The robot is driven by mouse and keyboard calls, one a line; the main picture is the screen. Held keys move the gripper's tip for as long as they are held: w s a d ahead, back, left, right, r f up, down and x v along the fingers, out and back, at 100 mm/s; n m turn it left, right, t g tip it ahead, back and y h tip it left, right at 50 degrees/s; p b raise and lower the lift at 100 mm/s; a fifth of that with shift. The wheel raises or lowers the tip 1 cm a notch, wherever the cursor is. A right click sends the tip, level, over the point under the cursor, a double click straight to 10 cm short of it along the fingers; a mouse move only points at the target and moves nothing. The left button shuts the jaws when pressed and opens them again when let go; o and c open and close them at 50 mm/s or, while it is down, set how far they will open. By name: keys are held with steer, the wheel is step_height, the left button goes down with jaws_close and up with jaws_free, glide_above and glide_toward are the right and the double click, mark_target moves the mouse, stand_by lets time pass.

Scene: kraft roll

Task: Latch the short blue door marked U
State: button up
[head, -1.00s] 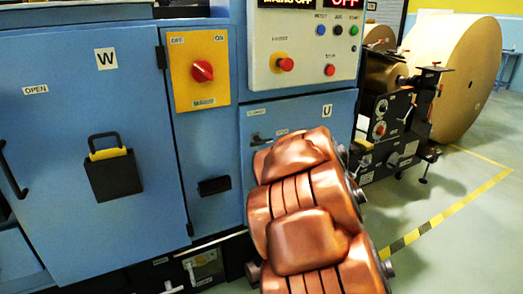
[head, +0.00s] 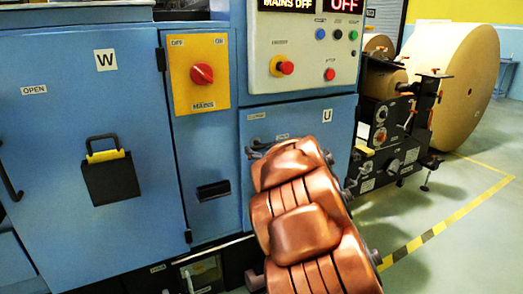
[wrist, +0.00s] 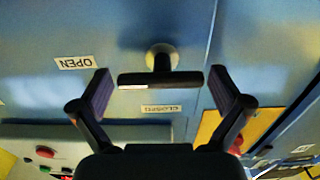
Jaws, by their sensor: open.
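The short blue door (head: 300,115) marked U (head: 327,115) is low on the machine front in the head view. It looks about flush with its surround. Its black bar handle (wrist: 160,79) on a round pale hub (wrist: 162,55) shows in the wrist view, which is upside down. The bar lies level across the picture, near an OPEN label (wrist: 75,62) and a CLOSED label (wrist: 161,108). My gripper (wrist: 160,76) is open, one finger beyond each end of the bar, with gaps; how deep they reach is unclear. My copper arm hides much of the door in the head view.
A larger blue door marked W (head: 105,60) with a black padlock-like plate (head: 110,180) stands left. A yellow mains switch (head: 201,72) and a button panel (head: 305,55) are above. Black roll-stand parts (head: 395,130) and a kraft roll (head: 455,85) stand right, with open floor in front.

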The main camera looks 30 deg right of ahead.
steer(key=shift+w, duration=0.25)
steer(key=c, duration=0.9)
